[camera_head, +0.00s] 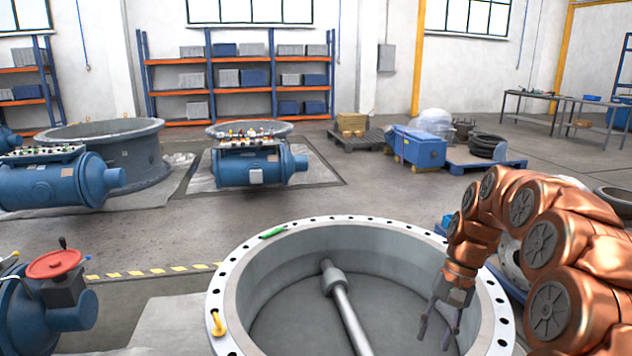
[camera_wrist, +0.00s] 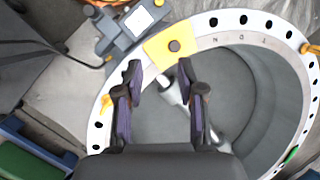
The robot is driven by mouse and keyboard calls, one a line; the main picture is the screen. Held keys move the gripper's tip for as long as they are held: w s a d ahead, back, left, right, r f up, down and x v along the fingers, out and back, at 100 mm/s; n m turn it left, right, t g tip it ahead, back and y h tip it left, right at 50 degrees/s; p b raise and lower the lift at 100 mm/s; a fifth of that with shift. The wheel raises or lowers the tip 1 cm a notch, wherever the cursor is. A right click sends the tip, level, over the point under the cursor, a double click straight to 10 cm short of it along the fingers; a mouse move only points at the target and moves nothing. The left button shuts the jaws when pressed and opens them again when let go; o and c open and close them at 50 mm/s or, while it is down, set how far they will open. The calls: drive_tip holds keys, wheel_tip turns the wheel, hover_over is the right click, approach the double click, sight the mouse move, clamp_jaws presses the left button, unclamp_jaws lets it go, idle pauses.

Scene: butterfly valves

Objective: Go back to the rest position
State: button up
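My gripper (camera_head: 434,342) is at the end of my copper-coloured arm, over the right part of the large valve ring (camera_head: 240,262). It points down, and its two fingers are apart with nothing between them. In the wrist view, my gripper (camera_wrist: 158,70) is also open, with the grey bore and part of the shaft (camera_wrist: 172,91) beyond it. The ring has a white flange with dark bolt holes. The shaft (camera_head: 345,310) crosses the bore. A yellow plate (camera_wrist: 168,46) with a dark round centre lies on the flange just past the fingertips in the wrist view; my arm probably hides it in the head view.
A green item (camera_head: 273,232) and a yellow fitting (camera_head: 217,323) sit on the flange. A blue actuator with a red handwheel (camera_head: 53,263) stands at left. A grey device with a screen (camera_wrist: 138,20) is beside the ring. Open floor (camera_head: 390,195) lies behind it.

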drive_tip(key=s+a+r+n+h, duration=0.1)
drive_tip(key=s+a+n, duration=0.15)
drive_tip(key=s, duration=0.55)
drive_tip(key=s+a+r+n+h, duration=0.1)
drive_tip(key=s+a, duration=0.3)
drive_tip(key=s, duration=0.3)
drive_tip(key=s+f+n+h, duration=0.1)
drive_tip(key=s+f, duration=0.3)
drive_tip(key=s, duration=1.3)
wheel_tip(320, 180, up, 17)
drive_tip(key=w+t+p, duration=0.1)
drive_tip(key=p, duration=1.5)
drive_tip(key=shift+w+d, duration=0.25)
drive_tip(key=shift+d, duration=0.1)
drive_tip(key=shift+r, duration=0.1)
